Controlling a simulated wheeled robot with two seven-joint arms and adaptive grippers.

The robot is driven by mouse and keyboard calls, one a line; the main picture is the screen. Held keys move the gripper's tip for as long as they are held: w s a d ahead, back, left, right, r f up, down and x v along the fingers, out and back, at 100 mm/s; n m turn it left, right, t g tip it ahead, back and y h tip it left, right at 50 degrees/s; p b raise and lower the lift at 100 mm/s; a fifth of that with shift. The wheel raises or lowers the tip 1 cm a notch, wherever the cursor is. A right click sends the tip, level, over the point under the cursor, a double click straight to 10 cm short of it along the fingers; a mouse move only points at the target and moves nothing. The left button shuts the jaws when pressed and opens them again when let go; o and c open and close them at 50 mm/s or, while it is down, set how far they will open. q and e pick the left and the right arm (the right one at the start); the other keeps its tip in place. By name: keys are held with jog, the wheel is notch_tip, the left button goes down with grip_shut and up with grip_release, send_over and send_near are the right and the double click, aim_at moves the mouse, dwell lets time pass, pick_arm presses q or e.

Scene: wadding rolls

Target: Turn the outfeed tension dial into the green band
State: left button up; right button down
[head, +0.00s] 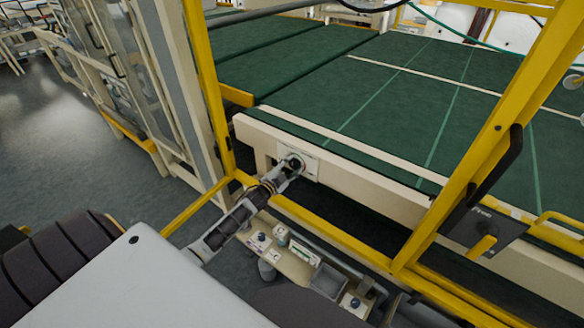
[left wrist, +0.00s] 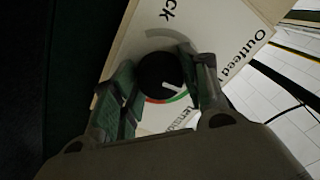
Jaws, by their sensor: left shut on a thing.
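The outfeed tension dial is a round black knob (left wrist: 160,75) with a white pointer mark, on a pale plate (left wrist: 215,22) lettered "Outfeed". In the left wrist view the pointer slants toward the lower right of the picture. A thin red and green scale arc (left wrist: 158,100) shows below the knob; a grey arc (left wrist: 160,34) shows above it. Where the pointer stands against the green cannot be told clearly. My left gripper (left wrist: 165,82) is shut on the knob, one finger on each side. In the head view, the left gripper (head: 293,168) reaches the plate (head: 312,166) on the cream beam.
The cream beam (head: 370,181) edges a green conveyor bed (head: 400,110). Yellow guard rails (head: 340,236) frame the opening around my left arm. A small control desk (head: 290,262) stands below the arm. A black plate with a yellow handle (head: 484,244) is at the right.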

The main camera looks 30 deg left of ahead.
pick_arm(q)
jog(key=shift+m, duration=1.8)
jog(key=o, duration=1)
jog(key=shift+s+a, duration=0.1)
jog(key=shift+s, duration=0.75)
jog(key=shift+s+a, duration=0.2)
jog(key=shift+s, duration=2.4)
jog(key=shift+s+a, duration=0.2)
jog(key=shift+s, duration=2.35)
pick_arm(e)
jog(key=shift+w+d+f, duration=0.25)
jog(key=shift+d, duration=0.05)
